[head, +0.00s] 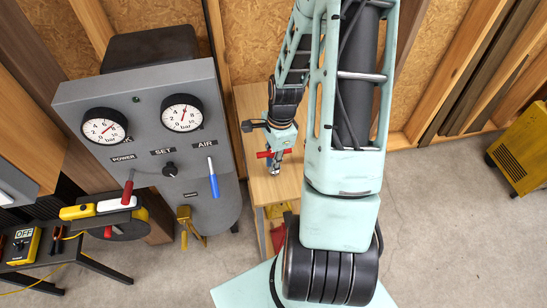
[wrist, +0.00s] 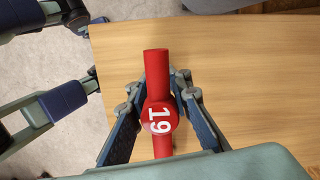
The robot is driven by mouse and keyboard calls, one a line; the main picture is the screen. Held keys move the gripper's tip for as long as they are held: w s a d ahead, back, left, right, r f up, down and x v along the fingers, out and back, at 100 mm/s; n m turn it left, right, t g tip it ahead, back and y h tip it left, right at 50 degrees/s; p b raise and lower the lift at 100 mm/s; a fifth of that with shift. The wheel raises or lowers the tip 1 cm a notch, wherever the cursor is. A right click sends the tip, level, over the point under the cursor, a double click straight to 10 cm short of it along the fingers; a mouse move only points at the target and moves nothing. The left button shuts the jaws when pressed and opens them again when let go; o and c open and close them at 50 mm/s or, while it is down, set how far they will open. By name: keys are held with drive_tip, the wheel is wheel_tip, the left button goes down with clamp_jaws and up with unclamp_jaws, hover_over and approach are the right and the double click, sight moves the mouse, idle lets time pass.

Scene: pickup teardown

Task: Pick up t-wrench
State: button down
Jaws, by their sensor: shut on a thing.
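The t-wrench (wrist: 154,62) has a red crossbar and a round red cap marked 19 in white. In the wrist view it is seen from above, with its crossbar running up and down the picture. My gripper (wrist: 162,112) has one finger on each side of the wrench near the cap and is shut on it. In the head view my gripper (head: 276,153) is over the wooden table, with the red crossbar (head: 264,154) sticking out to its left. The wrench's lower part is mostly hidden; I cannot tell whether it touches the table.
The wooden table (head: 259,104) is otherwise bare where visible. A grey gauge panel (head: 150,100) stands to its left, with a small dark table (head: 40,262) of yellow tools beyond. A yellow cabinet (head: 522,150) is far right. Concrete floor (head: 440,220) is open on the right.

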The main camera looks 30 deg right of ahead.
drive_tip(key=shift+w+r, duration=0.1)
drive_tip(key=shift+r, duration=0.75)
drive_tip(key=s+d+r, duration=0.8)
drive_tip(key=s+r, duration=0.3)
drive_tip(key=shift+s+r+b, duration=0.15)
drive_tip(key=shift+s+b, duration=0.15)
drive_tip(key=shift+s, duration=0.1)
drive_tip(key=c, duration=2.5)
unclamp_jaws()
drive_tip(key=shift+c, duration=0.2)
clamp_jaws()
